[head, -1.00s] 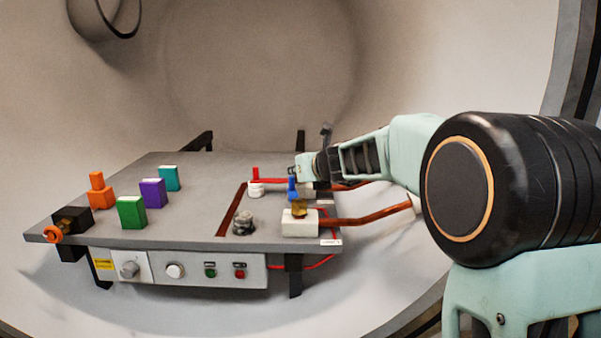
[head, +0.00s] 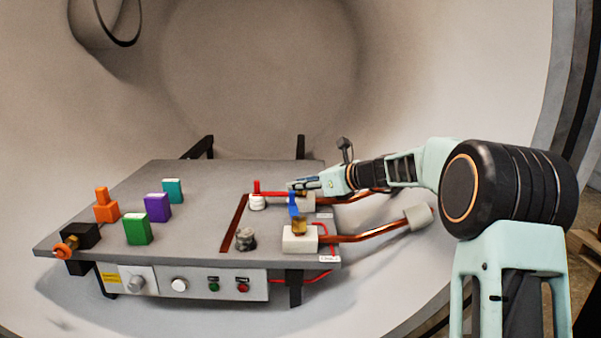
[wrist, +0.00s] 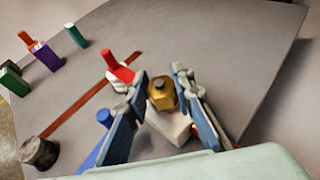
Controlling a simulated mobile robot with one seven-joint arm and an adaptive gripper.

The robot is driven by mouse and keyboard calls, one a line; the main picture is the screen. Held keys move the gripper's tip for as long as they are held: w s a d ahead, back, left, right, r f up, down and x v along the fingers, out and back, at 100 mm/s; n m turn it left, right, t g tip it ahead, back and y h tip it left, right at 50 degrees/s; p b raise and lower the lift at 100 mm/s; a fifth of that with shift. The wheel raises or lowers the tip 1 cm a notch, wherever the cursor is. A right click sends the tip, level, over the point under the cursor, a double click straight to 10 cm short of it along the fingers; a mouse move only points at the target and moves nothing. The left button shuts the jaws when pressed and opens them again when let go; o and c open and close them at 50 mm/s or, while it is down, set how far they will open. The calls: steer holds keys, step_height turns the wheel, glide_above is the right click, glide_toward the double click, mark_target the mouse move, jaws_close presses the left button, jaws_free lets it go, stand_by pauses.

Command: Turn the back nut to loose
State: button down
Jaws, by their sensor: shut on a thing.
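The back nut (wrist: 163,93) is brass-coloured and sits above a white block (wrist: 172,126) in the wrist view. My gripper (wrist: 160,78) has one finger on each side of it and is shut on it. In the head view my gripper (head: 292,185) is over the back white block (head: 307,203) and mostly hides the back nut. The front nut (head: 299,226) is brass-coloured too, on the front white block (head: 294,243), apart from my gripper.
A blue lever (head: 293,202) stands close in front of my gripper. A red lever (head: 257,187) is to its left. Copper rods (head: 360,237) run right from the blocks. Coloured blocks, such as the green one (head: 137,229), stand on the left of the grey table (head: 195,225).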

steer(key=n+g+p, duration=0.1)
steer(key=p, duration=0.1)
steer(key=n+g+y+p, duration=0.1)
steer(key=p, duration=0.2)
steer(key=n+g+y+p, duration=0.1)
steer(key=p, duration=0.1)
steer(key=shift+r+p, duration=0.25)
steer(key=shift+p, duration=0.1)
steer(key=n+g+p, duration=0.1)
steer(key=p, duration=0.2)
steer(key=n+g+p, duration=0.1)
steer(key=g+p, duration=0.1)
steer(key=p, duration=0.1)
steer(key=shift+f+n+y, duration=0.25)
steer(key=shift+n+y, duration=0.05)
steer(key=shift+y, duration=0.1)
steer(key=shift+s+f+n+g+p, duration=0.1)
steer(key=shift+f+n+g+p, duration=0.15)
steer(key=shift+n+g+p, duration=0.7)
steer(key=shift+m, duration=0.35)
steer(key=c, duration=1.6)
jaws_free()
steer(key=shift+r, duration=0.15)
step_height(320, 180, up, 10)
